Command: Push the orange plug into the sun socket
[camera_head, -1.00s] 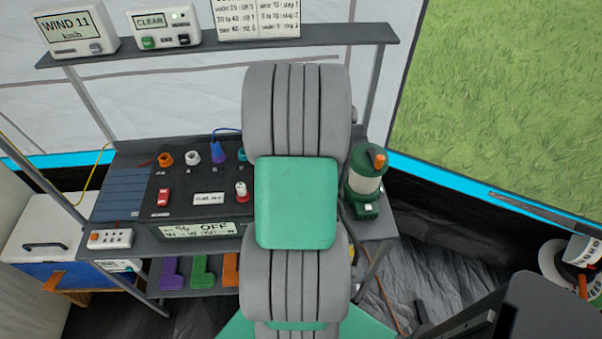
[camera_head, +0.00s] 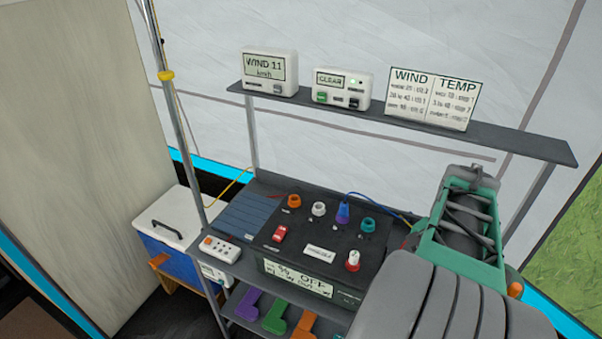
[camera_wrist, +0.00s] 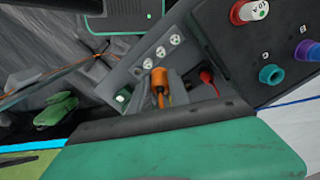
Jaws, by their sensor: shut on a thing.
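The orange plug (camera_wrist: 158,88) shows in the wrist view, held between the grey fingers of my gripper (camera_wrist: 163,92), with an orange cord beside it. In the head view my arm hides the gripper and the plug. The dark control panel (camera_head: 330,232) carries a row of round sockets: an orange one (camera_head: 294,201), a white one (camera_head: 319,209) and a teal one (camera_head: 367,225). The socket markings are too small to read, so I cannot tell which is the sun socket. The plug is apart from these sockets.
A red switch (camera_head: 279,233) and a red-and-white knob (camera_head: 353,260) stand up from the panel. A shelf (camera_head: 500,139) with displays runs above. A red plug (camera_wrist: 207,77) shows near my fingers in the wrist view.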

